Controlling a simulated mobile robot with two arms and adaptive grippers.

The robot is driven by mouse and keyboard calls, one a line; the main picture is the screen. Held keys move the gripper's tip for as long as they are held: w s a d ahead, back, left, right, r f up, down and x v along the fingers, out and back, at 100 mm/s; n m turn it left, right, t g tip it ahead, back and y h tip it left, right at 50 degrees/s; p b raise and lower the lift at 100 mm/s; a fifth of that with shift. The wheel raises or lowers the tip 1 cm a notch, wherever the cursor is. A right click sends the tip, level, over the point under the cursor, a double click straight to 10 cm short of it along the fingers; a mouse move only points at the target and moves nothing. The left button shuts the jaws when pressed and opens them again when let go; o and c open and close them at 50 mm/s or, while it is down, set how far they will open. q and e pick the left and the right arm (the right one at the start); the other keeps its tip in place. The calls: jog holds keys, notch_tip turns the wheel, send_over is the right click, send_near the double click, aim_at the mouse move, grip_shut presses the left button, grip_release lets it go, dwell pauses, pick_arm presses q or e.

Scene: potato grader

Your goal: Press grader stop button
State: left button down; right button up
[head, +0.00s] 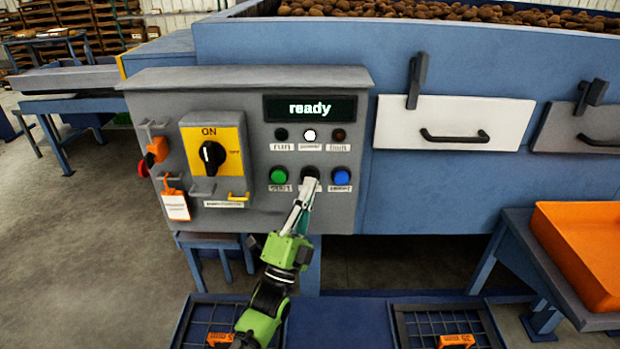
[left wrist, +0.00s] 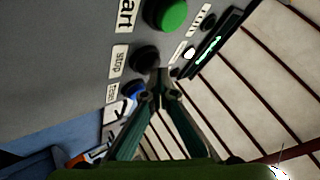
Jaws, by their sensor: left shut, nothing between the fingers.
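The grey control panel (head: 250,222) carries a green start button (head: 278,175), a black stop button (head: 311,172) and a blue button (head: 341,176). My left gripper (head: 308,187) is shut and empty, its fingertips right at the stop button and covering its lower part. In the left wrist view the black button labelled "stop" (left wrist: 144,58) shows just beside the closed fingertips (left wrist: 160,76); I cannot tell if they touch. The display (head: 310,108) reads "ready", and the middle lamp (head: 310,136) below it is lit white. My right gripper is not in view.
A rotary switch (head: 212,156) on a yellow plate and an orange padlock and tag (head: 174,206) sit left on the panel. White (head: 455,108) and grey drawers are at the right. An orange tray (head: 585,245) stands on the right table. Potatoes (head: 430,10) fill the hopper.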

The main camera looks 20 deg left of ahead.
pick_arm(q)
jog(key=shift+s+d, duration=0.15)
jog(key=shift+s, duration=0.45)
jog(key=shift+p, duration=0.3)
jog(key=s+p, duration=0.1)
jog(key=s, duration=0.1)
jog(key=s+d+p, duration=0.1)
jog(key=s, duration=0.1)
jog(key=shift+s+d, duration=0.2)
jog(key=shift+s, duration=0.2)
